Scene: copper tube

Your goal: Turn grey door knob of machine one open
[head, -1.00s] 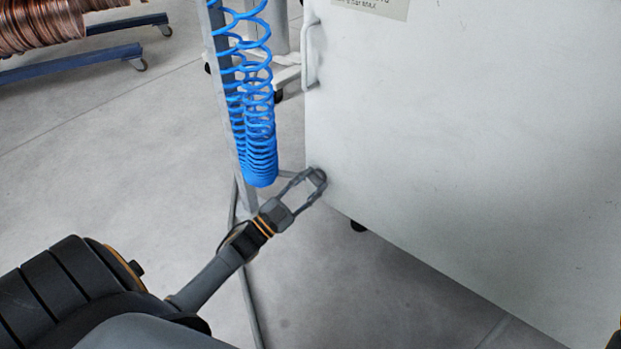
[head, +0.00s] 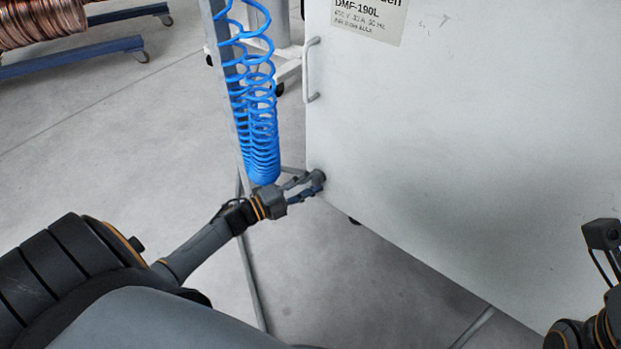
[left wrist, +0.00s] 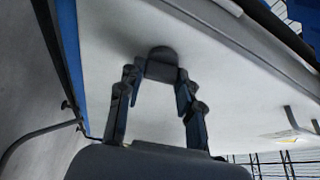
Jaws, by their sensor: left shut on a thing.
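The grey door knob (head: 318,176) is a small dark grey round knob near the lower left corner of the machine's white door (head: 450,150). My left gripper (head: 308,182) has its two fingers on either side of the knob and is shut on it. In the left wrist view, the knob (left wrist: 161,62) shows between the two fingertips (left wrist: 160,82). The fingers partly cover the knob in the head view. Part of my right arm's end (head: 603,235) shows at the right edge, cut off; its finger state is unclear. The door looks closed.
A blue coiled hose (head: 258,120) hangs by a grey post (head: 222,90), close to my left gripper. A metal handle (head: 311,70) is on the door's left edge, below a label (head: 368,18). A copper coil (head: 40,22) stands at upper left.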

